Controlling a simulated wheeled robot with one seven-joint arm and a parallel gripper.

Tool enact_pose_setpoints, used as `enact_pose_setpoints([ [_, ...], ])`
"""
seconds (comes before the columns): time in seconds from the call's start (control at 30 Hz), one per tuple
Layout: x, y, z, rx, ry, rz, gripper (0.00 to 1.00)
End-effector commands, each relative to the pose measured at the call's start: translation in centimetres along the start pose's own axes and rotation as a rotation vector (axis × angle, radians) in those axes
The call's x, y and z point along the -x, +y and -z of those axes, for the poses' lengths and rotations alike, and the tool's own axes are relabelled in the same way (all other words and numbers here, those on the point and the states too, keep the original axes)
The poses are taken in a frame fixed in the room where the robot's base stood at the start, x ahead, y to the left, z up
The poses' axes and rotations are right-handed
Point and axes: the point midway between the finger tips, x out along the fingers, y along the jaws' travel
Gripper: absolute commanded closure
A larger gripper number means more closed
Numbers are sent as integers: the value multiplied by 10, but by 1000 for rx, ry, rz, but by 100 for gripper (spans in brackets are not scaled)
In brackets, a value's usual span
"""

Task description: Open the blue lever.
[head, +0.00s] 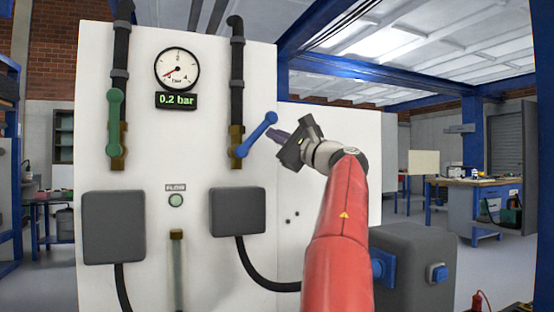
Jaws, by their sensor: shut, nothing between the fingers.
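The blue lever (257,134) is on the right pipe (237,85) of the white panel. It slants up to the right from its pivot on a brass valve body (236,147). My gripper (275,133) is shut, with nothing seen in it. Its fingertips are at the right of the lever's upper end, very close in the picture; I cannot tell whether they touch. The red arm reaches in from below right. A round gauge (177,69) and a display (176,100) reading 0.2 bar sit left of the lever.
A green lever (115,124) stands upright on the left pipe. Grey boxes (113,228) and (238,211) are mounted lower on the panel. A grey box with blue knobs (413,265) stands right of my arm. A workbench (487,183) is farther back.

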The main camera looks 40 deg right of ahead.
Motion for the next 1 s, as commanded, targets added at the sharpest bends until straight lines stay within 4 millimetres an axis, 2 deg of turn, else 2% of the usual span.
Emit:
enact_pose_setpoints([
  [0.1,-8,-8,-10,95,1,-62,100],
  [0.4,-22,-12,-31,329,1,-220,100],
  [1.0,-28,-7,-42,488,0,-325,100],
])
